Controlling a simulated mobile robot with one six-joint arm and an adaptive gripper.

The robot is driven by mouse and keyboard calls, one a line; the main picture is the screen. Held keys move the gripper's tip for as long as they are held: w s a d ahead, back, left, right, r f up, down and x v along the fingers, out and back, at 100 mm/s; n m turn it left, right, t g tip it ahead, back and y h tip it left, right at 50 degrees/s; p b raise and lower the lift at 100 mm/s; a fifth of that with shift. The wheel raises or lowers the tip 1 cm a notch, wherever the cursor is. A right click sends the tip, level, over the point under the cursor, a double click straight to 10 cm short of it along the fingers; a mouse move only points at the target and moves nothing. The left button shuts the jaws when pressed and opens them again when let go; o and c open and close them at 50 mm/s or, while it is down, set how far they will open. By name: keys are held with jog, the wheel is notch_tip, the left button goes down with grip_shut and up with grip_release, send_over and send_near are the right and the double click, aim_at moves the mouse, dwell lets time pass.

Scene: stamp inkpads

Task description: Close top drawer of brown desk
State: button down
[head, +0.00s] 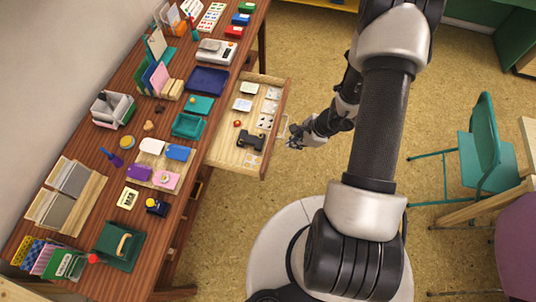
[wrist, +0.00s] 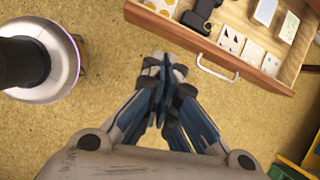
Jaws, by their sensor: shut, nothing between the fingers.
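The brown desk (head: 188,152) runs along the left of the head view. Its top drawer (head: 226,150) is pulled far out to the right. The drawer holds a dark hole-punch-like tool (head: 250,140), several white cards and a small red item. In the wrist view the drawer front (wrist: 215,45) crosses the top, with a pale bar handle (wrist: 217,70) on it. My gripper (head: 292,143) is just right of the drawer front in the head view. In the wrist view my gripper (wrist: 164,65) is shut and empty, left of the handle and apart from it.
The desktop carries trays, cards, a green box (head: 119,245) and stationery. A teal chair (head: 480,145) stands at the right. My round base (head: 275,245) is below the arm. Cork-coloured floor (head: 300,95) lies open around the drawer.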

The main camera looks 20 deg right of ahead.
jog(key=s+f+m, duration=0.2)
jog(key=s+f, duration=0.2)
jog(key=f, duration=0.2)
jog(key=w+a+f+b, duration=0.2)
jog(key=w+a+f, duration=0.2)
jog(key=a+f, duration=0.2)
jog(key=shift+w+f+g, duration=0.35)
jog(key=shift+f+g, duration=0.05)
jog(key=shift+f, duration=0.95)
jog(key=shift+a, duration=0.15)
